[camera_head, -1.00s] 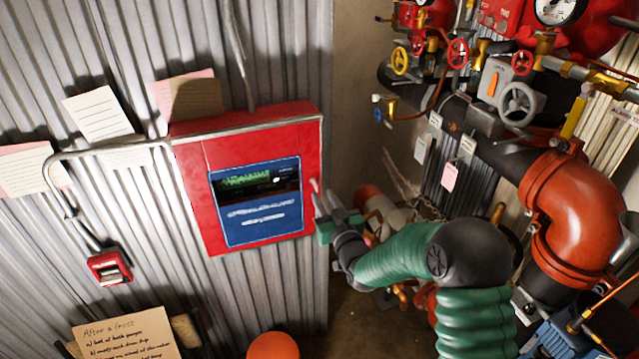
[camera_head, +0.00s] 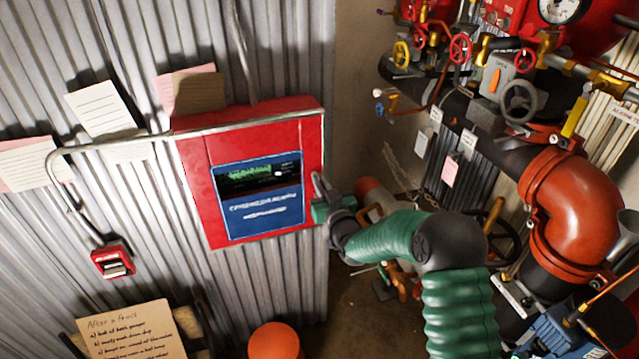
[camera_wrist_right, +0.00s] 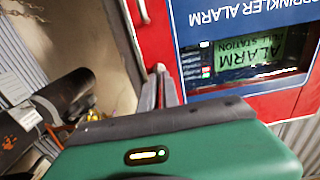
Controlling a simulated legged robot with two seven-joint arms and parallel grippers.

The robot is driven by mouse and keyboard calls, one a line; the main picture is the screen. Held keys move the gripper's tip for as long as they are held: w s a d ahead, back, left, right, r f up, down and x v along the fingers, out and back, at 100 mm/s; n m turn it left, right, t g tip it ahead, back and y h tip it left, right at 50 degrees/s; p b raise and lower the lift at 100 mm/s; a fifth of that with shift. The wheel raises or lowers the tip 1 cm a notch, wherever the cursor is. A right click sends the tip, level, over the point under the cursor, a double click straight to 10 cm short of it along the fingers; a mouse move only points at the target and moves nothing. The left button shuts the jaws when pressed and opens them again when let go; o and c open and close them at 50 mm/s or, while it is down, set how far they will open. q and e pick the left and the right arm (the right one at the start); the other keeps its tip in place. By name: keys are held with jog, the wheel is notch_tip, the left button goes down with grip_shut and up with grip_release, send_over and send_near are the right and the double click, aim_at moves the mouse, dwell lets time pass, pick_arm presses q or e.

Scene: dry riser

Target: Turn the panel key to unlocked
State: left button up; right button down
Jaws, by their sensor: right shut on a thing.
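The red alarm panel (camera_head: 194,190) hangs on the corrugated wall, with a blue front plate (camera_head: 262,218) and a green-lit display (camera_head: 247,176). It also fills the top right of the right wrist view (camera_wrist_right: 154,38), with its lettering upside down. My right gripper (camera_head: 317,183) is at the panel's right edge. In the right wrist view its fingers (camera_wrist_right: 160,75) are close together against the red strip beside the display. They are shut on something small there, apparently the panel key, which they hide. I cannot read the key's angle. My left gripper is not in view.
A small red box (camera_head: 113,262) hangs lower left, joined by a metal conduit (camera_head: 52,165). Paper notes (camera_head: 100,108) are on the wall. Red pipework (camera_head: 575,205) and valves crowd the right side. An orange round-topped thing (camera_head: 274,342) stands below the panel.

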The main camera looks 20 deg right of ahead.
jog(key=shift+d+f+m+b, duration=0.15)
jog(key=shift+m+b, duration=1.9)
jog(key=shift+m, duration=0.95)
jog(key=shift+d+f+m+b, duration=0.15)
jog(key=shift+m+b, duration=1.9)
jog(key=shift+m, duration=0.95)
jog(key=shift+d+f+m+b, duration=0.15)
jog(key=shift+m+b, duration=1.9)
jog(key=shift+m, duration=0.95)
jog(key=c, duration=1.7)
grip_release()
jog(key=shift+w, duration=0.1)
jog(key=shift+o, duration=0.5)
jog(key=shift+w+f, duration=0.1)
